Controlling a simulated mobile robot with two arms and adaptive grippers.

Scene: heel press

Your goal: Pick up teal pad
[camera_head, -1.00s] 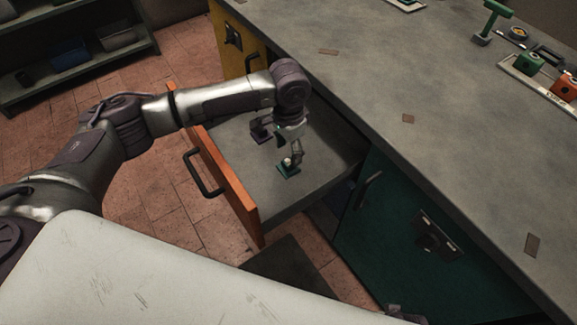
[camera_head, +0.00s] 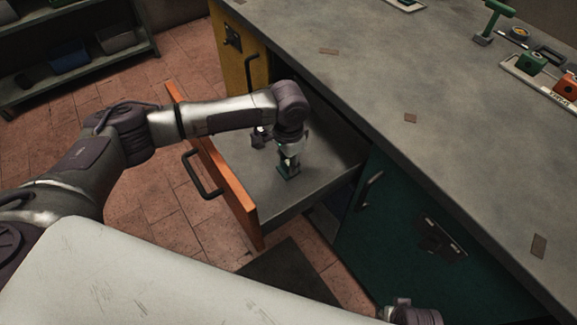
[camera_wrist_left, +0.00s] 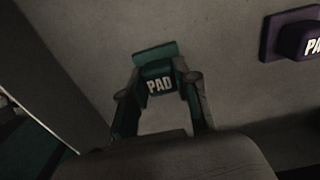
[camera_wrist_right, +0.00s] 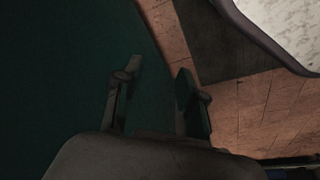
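The teal pad (camera_head: 287,173) lies in the open drawer (camera_head: 318,178). In the left wrist view the teal pad (camera_wrist_left: 157,70) has a flat base and a raised block lettered PAD. My left gripper (camera_head: 290,160) is low over it, pointing down. In the left wrist view the fingers of my left gripper (camera_wrist_left: 160,78) stand on both sides of the block, very close to it. Whether they press on it cannot be told. My right gripper (camera_wrist_right: 158,70) is open and empty in front of the dark green cabinet front (camera_wrist_right: 80,70).
A purple pad (camera_wrist_left: 298,36) lies in the drawer to the right in the left wrist view. The drawer's orange front (camera_head: 226,178) has a black handle. The grey worktop (camera_head: 400,80) holds a green stamp-like tool (camera_head: 492,20) and a tray at its far right.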

